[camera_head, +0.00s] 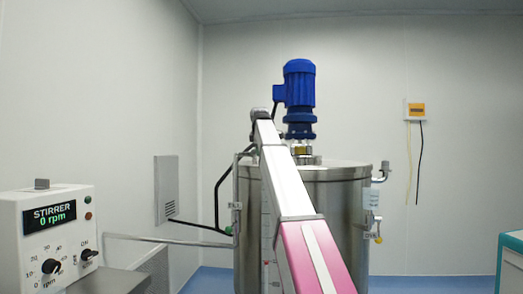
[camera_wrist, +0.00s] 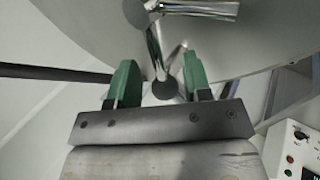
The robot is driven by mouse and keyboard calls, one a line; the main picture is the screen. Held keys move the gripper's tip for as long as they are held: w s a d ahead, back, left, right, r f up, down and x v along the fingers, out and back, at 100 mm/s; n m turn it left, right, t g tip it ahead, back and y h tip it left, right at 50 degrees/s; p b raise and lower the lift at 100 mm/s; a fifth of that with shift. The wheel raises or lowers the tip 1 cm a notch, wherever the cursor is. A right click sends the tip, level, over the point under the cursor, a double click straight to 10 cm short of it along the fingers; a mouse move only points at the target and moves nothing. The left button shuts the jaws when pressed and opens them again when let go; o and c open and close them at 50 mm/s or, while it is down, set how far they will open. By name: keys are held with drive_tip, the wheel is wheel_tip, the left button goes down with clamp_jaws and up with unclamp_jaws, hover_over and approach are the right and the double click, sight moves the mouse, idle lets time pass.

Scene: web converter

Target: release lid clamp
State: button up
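A steel tank (camera_head: 340,215) with a lid (camera_head: 345,172) stands ahead, a blue motor (camera_head: 299,95) on top. In the wrist view, a shiny metal clamp fitting (camera_wrist: 200,9) lies against a large grey curved surface. Its lever (camera_wrist: 154,50) runs down to a dark round knob (camera_wrist: 165,89). My gripper (camera_wrist: 160,75) has green fingers spread apart, one on each side of the knob. Gaps show on both sides, so it is not gripped. In the head view my arm covers the tank's middle, and my gripper is hidden behind it.
A stirrer control box (camera_head: 48,240) reading 0 rpm stands at the lower left; its panel also shows in the wrist view (camera_wrist: 296,150). A dark rod (camera_wrist: 55,73) passes left of my fingers. A fitting (camera_head: 380,172) sticks out at the tank's right rim.

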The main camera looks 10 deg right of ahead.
drive_tip(key=shift+w+a, duration=0.25)
drive_tip(key=shift+a, duration=0.05)
drive_tip(key=shift+r, duration=0.15)
drive_tip(key=d+v, duration=0.1)
drive_tip(key=v, duration=0.9)
drive_tip(key=shift+s+a+r, duration=0.3)
drive_tip(key=shift+s+a, duration=0.1)
drive_tip(key=shift+a, duration=0.05)
